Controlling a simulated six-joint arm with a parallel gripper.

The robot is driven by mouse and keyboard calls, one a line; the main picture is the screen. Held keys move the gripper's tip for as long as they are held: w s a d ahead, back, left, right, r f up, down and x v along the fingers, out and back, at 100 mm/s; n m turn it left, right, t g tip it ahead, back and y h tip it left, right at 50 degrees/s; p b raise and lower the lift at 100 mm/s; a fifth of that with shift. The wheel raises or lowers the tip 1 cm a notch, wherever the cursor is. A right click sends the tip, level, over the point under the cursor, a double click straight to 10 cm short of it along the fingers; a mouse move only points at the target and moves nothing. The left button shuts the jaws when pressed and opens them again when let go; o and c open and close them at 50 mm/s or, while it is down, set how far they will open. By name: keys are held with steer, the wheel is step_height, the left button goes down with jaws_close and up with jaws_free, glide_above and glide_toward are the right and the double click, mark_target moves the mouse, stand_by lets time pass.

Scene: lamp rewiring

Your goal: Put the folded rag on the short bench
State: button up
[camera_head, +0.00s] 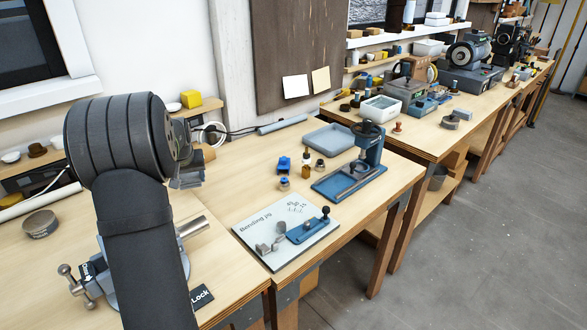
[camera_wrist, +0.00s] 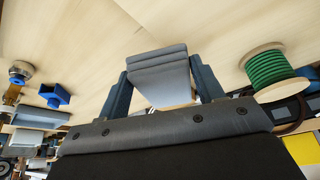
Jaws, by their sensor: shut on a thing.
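My gripper (camera_wrist: 160,88) is shut on the folded rag (camera_wrist: 158,62), a grey layered pad held between the two dark fingers in the wrist view. In the head view the grey rag (camera_head: 187,180) shows just right of my wrist, partly hidden by it. It is held over the wooden bench tops, near the gap between the left bench (camera_head: 30,285) and the middle bench (camera_head: 235,165). I cannot tell its height above them. I cannot tell for certain which bench is the short one.
The middle bench holds a bending jig board (camera_head: 285,230), a blue press (camera_head: 350,180), a grey-blue tray (camera_head: 328,140) and small bottles. Its back left part is clear. A vise (camera_head: 85,285) stands on the left bench. A green spool (camera_wrist: 270,68) shows in the wrist view.

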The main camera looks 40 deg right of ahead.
steer(key=s+d+r+m+h, duration=0.1)
steer(key=s+d+m, duration=0.1)
steer(key=s+d, duration=0.7)
steer(key=s+d+r+m, duration=0.15)
steer(key=s+d, duration=0.45)
steer(key=d, duration=0.7)
glide_above(251, 190)
steer(key=s+a, duration=0.1)
steer(key=shift+m+g, duration=0.35)
steer(key=shift+g, duration=0.05)
step_height(251, 190, down, 8)
steer(key=shift+s+r, duration=0.15)
steer(key=shift+a, duration=0.1)
steer(key=shift+f, duration=2.05)
steer(key=shift+f, duration=0.15)
steer(key=o, duration=1)
steer(key=shift+c, duration=0.2)
